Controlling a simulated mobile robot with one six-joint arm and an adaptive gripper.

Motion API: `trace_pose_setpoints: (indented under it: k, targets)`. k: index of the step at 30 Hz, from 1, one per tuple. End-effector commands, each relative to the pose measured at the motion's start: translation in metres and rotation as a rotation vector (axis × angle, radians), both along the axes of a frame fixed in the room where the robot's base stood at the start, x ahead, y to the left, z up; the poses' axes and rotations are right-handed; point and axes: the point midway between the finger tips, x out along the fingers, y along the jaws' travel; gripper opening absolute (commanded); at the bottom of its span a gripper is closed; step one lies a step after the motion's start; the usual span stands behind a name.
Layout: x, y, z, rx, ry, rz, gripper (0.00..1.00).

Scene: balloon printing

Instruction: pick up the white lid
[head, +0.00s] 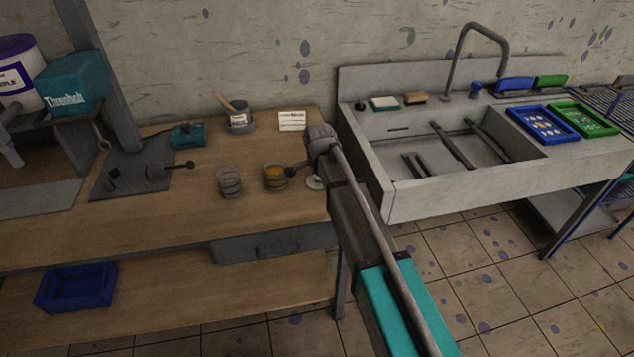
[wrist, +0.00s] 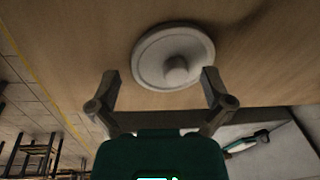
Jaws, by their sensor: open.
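The white lid (wrist: 150,62) is a round disc with a raised knob in its middle. In the wrist view it lies on the wooden table top, knob facing me, just beyond my fingertips. In the head view only part of the lid (head: 314,183) shows near the table's right edge, partly hidden by my arm. My gripper (wrist: 160,82) is open and empty, its two fingers spread to either side of the lid's knob and apart from it. In the head view my gripper (head: 296,168) is small and dark beside the lid.
A jar with yellow contents (head: 274,178) stands just left of my gripper, and a clear ribbed jar (head: 229,182) beyond it. A white card (head: 292,121) and a pot with a wooden handle (head: 239,118) are behind. The sink (head: 388,196) is to the right.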

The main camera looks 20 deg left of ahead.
Motion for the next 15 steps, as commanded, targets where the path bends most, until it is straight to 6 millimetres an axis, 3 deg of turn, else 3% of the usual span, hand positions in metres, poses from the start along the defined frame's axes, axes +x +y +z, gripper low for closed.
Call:
trace_pose_setpoints:
  k: [9,15]
  targets:
    - [0.0000,-0.0001,0.0000,0.000,0.000,0.000,1.00]
    - [0.0001,-0.0002,0.0000,0.000,0.000,0.000,0.65]
